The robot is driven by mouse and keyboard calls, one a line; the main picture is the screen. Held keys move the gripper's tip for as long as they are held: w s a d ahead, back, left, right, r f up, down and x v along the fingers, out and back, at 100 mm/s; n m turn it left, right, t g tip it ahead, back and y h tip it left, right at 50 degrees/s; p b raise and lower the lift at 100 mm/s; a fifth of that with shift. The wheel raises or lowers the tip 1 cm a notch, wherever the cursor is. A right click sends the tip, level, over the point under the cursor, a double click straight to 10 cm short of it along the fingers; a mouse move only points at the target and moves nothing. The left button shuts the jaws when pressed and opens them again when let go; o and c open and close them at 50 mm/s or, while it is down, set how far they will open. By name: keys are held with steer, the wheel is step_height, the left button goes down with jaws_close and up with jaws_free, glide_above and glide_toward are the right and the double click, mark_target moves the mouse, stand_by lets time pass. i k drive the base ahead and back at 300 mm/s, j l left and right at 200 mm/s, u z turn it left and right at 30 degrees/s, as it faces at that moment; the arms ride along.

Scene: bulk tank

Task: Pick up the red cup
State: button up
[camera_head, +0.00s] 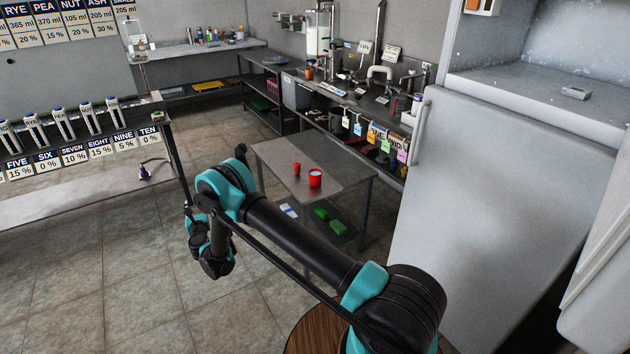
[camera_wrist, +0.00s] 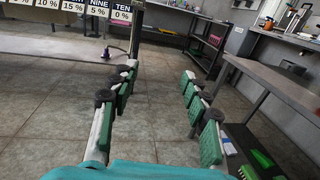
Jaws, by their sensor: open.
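A red cup (camera_head: 315,179) with a pale inside stands upright on a small grey metal table (camera_head: 345,178) in the head view. A smaller red item (camera_head: 297,169) stands just left of it and could also be a cup. My gripper hangs left of the table in the head view, apart from both, and is partly hidden by my arm. In the wrist view my gripper (camera_wrist: 160,80) is open and empty, its green-padded fingers spread wide over the floor. The red cup does not show in the wrist view; only the table's edge (camera_wrist: 265,82) shows at the right.
Green items (camera_head: 322,214) lie on the table's lower shelf. A large grey cabinet (camera_head: 490,210) stands close on the right. A cluttered counter (camera_head: 350,95) runs behind the table. A bench with dispensers (camera_head: 65,125) stands at the left. Tiled floor (camera_head: 130,270) is clear between.

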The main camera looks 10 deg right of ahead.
mark_target(315, 175)
steer(key=i+j, duration=0.1)
steer(key=j, duration=0.3)
steer(key=i+j, duration=0.1)
steer(key=j, duration=0.35)
steer(key=i+j, duration=0.1)
steer(key=j, duration=0.75)
steer(key=i+j, duration=0.15)
steer(key=j, duration=0.25)
steer(key=i+j+u, duration=0.1)
steer(key=j, duration=0.35)
